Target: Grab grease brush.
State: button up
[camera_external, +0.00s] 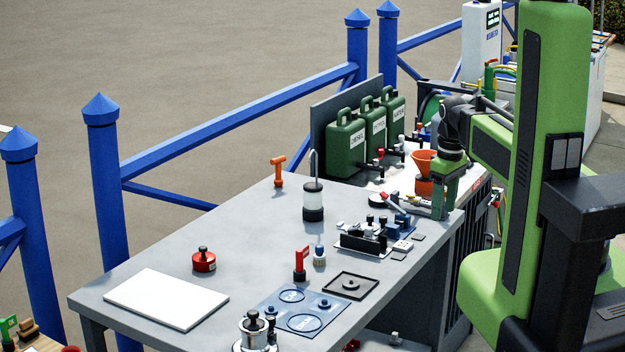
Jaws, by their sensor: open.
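A small brush (319,256), which looks like the grease brush, stands on the grey workbench (240,235) near its middle. It has a thin upright handle and a pale, wide lower part with a blue band. It stands just right of a red upright tool (301,262). My gripper (441,213) points down at the right side of the bench, well apart from the brush. Its green jaws are open, and I see nothing held in them.
A black tray with fittings (362,241) lies between brush and gripper. A flat black tray (350,286) and blue mat (280,312) lie in front. Green cans (345,145) line the back. Bare bench lies left of the brush.

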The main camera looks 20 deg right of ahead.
jog(key=w+a+r+n+p, duration=0.35)
jog(key=w+a+n, duration=0.3)
jog(key=a, duration=0.45)
jog(key=n+y+p, duration=0.1)
jog(key=n+p, duration=0.2)
jog(key=n, duration=0.1)
send_near(319, 253)
jog(key=f+b, duration=0.3)
jog(key=b, duration=0.3)
jog(key=f+b, duration=0.3)
jog(key=b, duration=0.2)
jog(key=w+a+f+b, duration=0.1)
jog(key=f+b, duration=0.3)
jog(key=b, duration=0.2)
jog(key=shift+w+b, duration=0.15)
jog(key=shift+b, duration=0.15)
jog(key=shift+r, duration=0.2)
grip_shut()
